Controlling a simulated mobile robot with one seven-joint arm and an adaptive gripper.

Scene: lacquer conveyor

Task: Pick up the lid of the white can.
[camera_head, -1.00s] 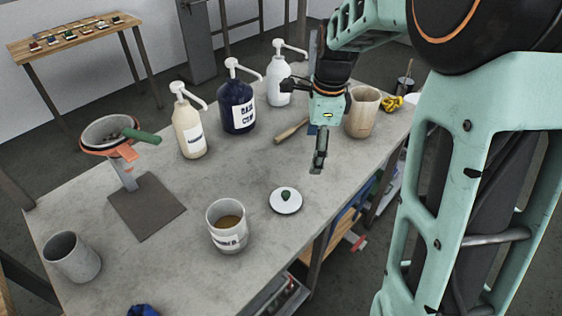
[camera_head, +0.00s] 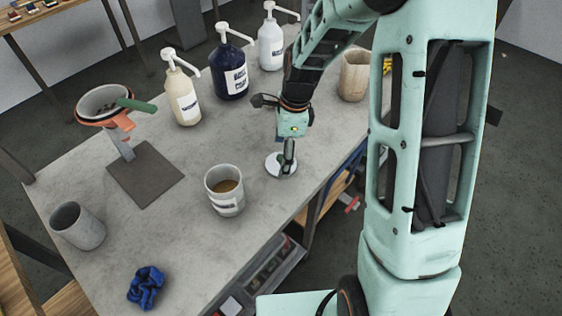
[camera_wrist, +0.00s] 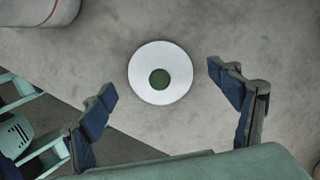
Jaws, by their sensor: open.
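The lid is a round white disc with a dark green knob, lying flat on the grey table. In the head view the lid (camera_head: 273,164) is partly hidden behind my gripper (camera_head: 289,157). In the wrist view the whole lid (camera_wrist: 148,88) shows, with its knob near its middle. My gripper (camera_wrist: 163,88) is open and empty above the lid, with one blue-padded finger to each side and the lid ahead between them. The white can (camera_head: 225,199) stands uncovered to the left of the lid, with brown contents; its edge (camera_wrist: 40,10) shows in the wrist view's upper left corner.
Pump bottles in cream (camera_head: 183,92), dark blue (camera_head: 230,68) and white (camera_head: 271,41) stand behind. A funnel stand (camera_head: 145,172), a grey cup (camera_head: 78,228) and a blue cloth (camera_head: 146,287) are to the left. A beige cup (camera_head: 354,76) stands behind right. The lid lies near the table's edge.

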